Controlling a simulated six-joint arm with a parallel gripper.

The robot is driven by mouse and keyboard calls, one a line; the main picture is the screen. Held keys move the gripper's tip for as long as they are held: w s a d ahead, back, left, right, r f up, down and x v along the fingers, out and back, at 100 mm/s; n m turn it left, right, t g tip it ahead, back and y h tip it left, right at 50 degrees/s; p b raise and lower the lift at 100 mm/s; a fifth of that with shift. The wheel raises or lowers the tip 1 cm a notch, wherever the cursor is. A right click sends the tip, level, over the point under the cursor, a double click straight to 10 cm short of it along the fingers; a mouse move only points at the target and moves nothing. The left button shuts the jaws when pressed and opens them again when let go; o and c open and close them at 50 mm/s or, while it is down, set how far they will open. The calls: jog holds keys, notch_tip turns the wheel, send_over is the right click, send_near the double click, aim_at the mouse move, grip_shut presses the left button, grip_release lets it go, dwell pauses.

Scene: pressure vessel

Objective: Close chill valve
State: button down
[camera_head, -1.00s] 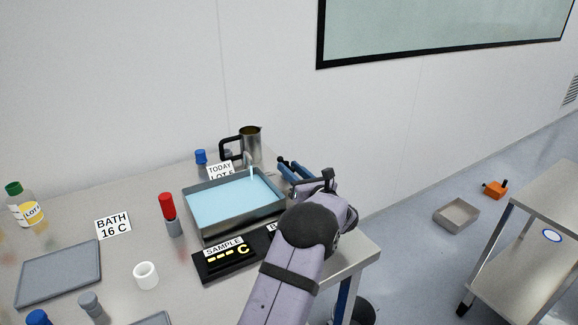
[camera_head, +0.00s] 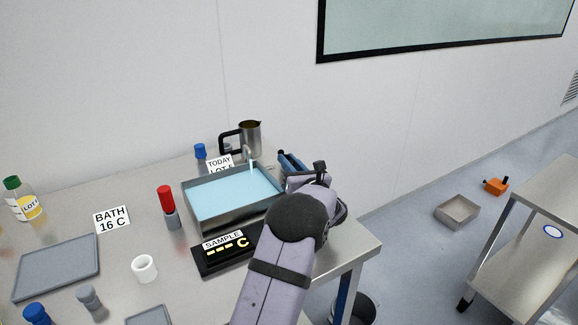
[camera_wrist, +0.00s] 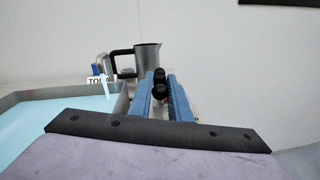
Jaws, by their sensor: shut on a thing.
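My gripper (camera_wrist: 160,79) has blue fingers, and in the wrist view they stand either side of a small dark part with black rounded ends (camera_wrist: 160,90) and a bit of red. I take this part to be the chill valve's handle; the gripper is shut on it. In the head view my gripper (camera_head: 290,162) is beyond the bath's right back corner, and my arm hides most of the valve. The steel bath (camera_head: 237,218) holds pale blue water. A thin spout (camera_head: 248,155) at its back edge runs a pale stream into it.
A steel jug (camera_head: 250,137) with a black handle stands behind the bath, close beyond my fingers. A TODAY LOT card (camera_head: 219,163) and a blue-capped bottle (camera_head: 200,151) are left of it. A black SAMPLE display (camera_head: 225,250) lies in front. The table ends to the right.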

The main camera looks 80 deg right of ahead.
jog(key=shift+w+f+m+g+h+b, duration=0.15)
jog(key=shift+m+g+h+b, duration=0.4)
jog(key=shift+g+b, duration=0.4)
jog(key=shift+a+r+m+g+h+b, duration=0.1)
jog(key=shift+r+m+g+h+b, duration=0.2)
jog(key=shift+b, duration=0.5)
jog(key=shift+f, duration=0.1)
jog(key=c, duration=1.8)
grip_release()
jog(key=shift+a, duration=0.1)
jog(key=shift+s+a, duration=0.4)
jog(key=shift+a, duration=0.15)
jog(key=shift+b+v, duration=0.8)
jog(key=shift+v, duration=2.15)
